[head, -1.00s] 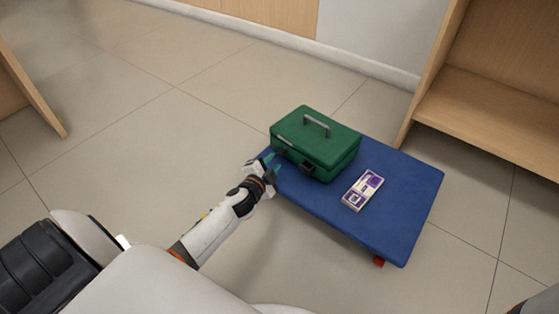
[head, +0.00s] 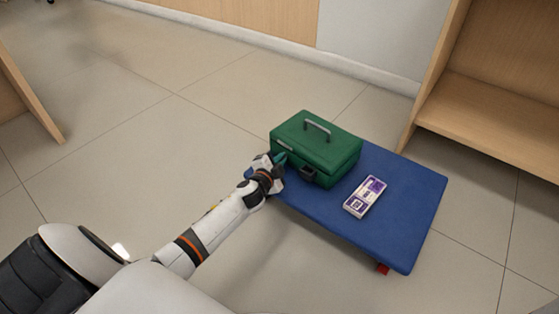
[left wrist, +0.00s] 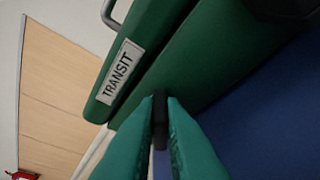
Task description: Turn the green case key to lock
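The green case (head: 318,146), with a grey handle on its lid, stands closed on the blue platform. In the left wrist view the case (left wrist: 205,65) carries a white label reading TRANSIT (left wrist: 121,73). My left gripper (head: 277,161) is at the left end of the case's front side. In the left wrist view its two green fingers (left wrist: 160,112) close from both sides on a narrow black piece, which looks like the case key (left wrist: 160,118). The fingers hide most of the key, so its turn angle is unclear. My right gripper is out of view.
The blue platform (head: 405,215) is low, with a red part under its front corner. A white and purple box (head: 364,196) lies on it, right of the case. A wooden shelf unit (head: 490,115) stands at right.

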